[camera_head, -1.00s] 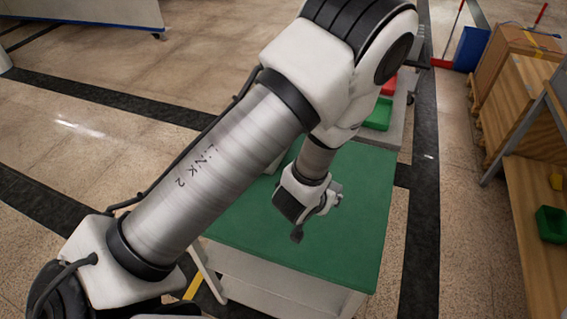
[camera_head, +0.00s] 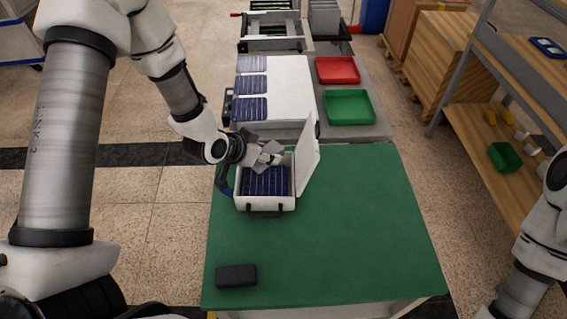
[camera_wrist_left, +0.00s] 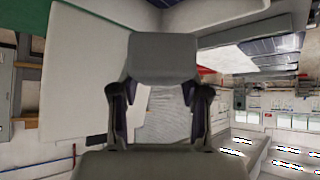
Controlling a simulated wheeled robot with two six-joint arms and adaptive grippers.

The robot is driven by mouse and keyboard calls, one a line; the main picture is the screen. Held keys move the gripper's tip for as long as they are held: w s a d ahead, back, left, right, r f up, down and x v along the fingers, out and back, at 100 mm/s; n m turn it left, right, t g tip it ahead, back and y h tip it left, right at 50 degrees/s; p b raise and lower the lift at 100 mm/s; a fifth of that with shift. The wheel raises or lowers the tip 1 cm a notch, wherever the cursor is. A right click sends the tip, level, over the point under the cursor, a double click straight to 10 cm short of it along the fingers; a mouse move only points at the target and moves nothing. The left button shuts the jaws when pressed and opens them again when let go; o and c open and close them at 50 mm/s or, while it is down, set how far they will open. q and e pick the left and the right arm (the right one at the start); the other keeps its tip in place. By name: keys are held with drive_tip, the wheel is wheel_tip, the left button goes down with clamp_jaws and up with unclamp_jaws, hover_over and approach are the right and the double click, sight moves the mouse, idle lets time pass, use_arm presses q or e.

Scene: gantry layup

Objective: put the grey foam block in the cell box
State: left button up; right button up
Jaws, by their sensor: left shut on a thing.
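The cell box (camera_head: 266,205) is a white case on the green table, with its lid (camera_head: 310,160) standing open on the right side. Dark blue cells (camera_head: 266,181) lie inside it. My left gripper (camera_head: 268,157) is at the back part of the box opening, shut on the grey foam block. In the left wrist view the block (camera_wrist_left: 165,55) shows at the fingertips, with a pale panel of the lid (camera_wrist_left: 85,75) beside it. In the head view the block is hard to tell from the gripper parts. My right gripper is out of view.
A black block (camera_head: 236,276) lies on the green table (camera_head: 350,230) at the front left. Behind stand a white board with solar cells (camera_head: 285,90), a red tray (camera_head: 338,70) and a green tray (camera_head: 349,107). A wooden shelf (camera_head: 475,150) is on the right. The table's right half is clear.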

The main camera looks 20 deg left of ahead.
sight(273, 177)
use_arm(q)
drive_tip(key=shift+w+a+f, duration=0.2)
drive_tip(key=shift+w+f, duration=0.5)
drive_tip(key=f, duration=0.1)
drive_tip(key=s+f, duration=0.1)
drive_tip(key=f, duration=0.1)
drive_tip(key=s+f+p, duration=0.1)
drive_tip(key=f, duration=0.1)
drive_tip(key=shift+s+a, duration=0.15)
drive_tip(key=shift+a, duration=0.05)
drive_tip(key=f, duration=0.3)
drive_tip(key=shift+w+d+p, duration=0.15)
drive_tip(key=shift+w+p, duration=0.15)
drive_tip(key=shift+w, duration=0.05)
drive_tip(key=shift+w+f, duration=0.15)
drive_tip(key=shift+f, duration=0.05)
drive_tip(key=shift+s+r, duration=0.1)
drive_tip(key=shift+s, duration=0.25)
drive_tip(key=o, duration=0.7)
drive_tip(key=shift+o, duration=1)
drive_tip(key=shift+w+f, duration=0.2)
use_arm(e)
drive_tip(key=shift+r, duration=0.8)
